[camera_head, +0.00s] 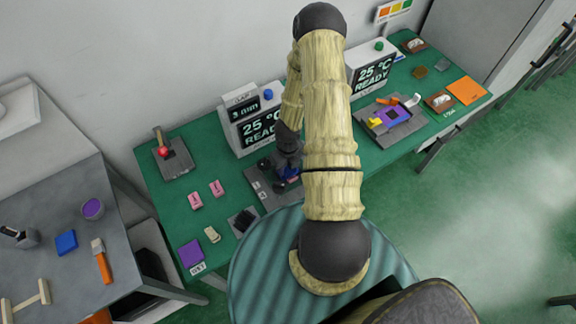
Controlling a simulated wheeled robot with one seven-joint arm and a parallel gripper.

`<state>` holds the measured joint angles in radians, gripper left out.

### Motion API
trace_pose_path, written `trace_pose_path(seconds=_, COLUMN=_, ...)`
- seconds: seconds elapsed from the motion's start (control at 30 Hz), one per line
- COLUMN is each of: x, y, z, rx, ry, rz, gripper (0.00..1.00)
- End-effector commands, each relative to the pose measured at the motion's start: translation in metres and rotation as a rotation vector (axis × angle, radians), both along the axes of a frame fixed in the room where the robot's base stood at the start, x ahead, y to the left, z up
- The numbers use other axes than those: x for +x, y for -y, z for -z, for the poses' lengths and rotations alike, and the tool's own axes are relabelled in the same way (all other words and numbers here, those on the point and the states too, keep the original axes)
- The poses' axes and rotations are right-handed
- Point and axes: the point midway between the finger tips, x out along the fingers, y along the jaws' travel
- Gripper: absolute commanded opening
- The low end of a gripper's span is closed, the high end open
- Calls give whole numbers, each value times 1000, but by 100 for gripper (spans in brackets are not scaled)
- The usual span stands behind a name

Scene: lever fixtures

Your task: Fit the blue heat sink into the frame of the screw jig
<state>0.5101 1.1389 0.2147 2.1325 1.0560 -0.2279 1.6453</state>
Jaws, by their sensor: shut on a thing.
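My gripper (287,168) is low over the green table in front of the left "25 °C READY" box. It is shut on a small dark blue piece, the blue heat sink (284,174), partly hidden by the fingers and my arm. Below and to the left of it is a grey plate (262,194) with dark openings, which looks like the screw jig. Its right part is hidden behind my arm. I cannot tell whether the heat sink touches the jig or sits in its frame.
A red-knobbed lever fixture (174,160) stands left; two pink blocks (206,195), a dark finned block (243,221) and a purple square (191,253) lie nearer. A grey fixture with purple and yellow parts (392,117) stands right. A grey side table (70,200) is at left.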

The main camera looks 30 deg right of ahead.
Motion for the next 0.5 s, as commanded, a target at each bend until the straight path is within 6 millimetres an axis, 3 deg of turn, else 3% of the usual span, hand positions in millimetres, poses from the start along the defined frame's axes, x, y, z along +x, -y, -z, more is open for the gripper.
trace_pose_path(seconds=0.5, x=0, y=0, z=9, rx=0, ry=0, rz=0, gripper=20)
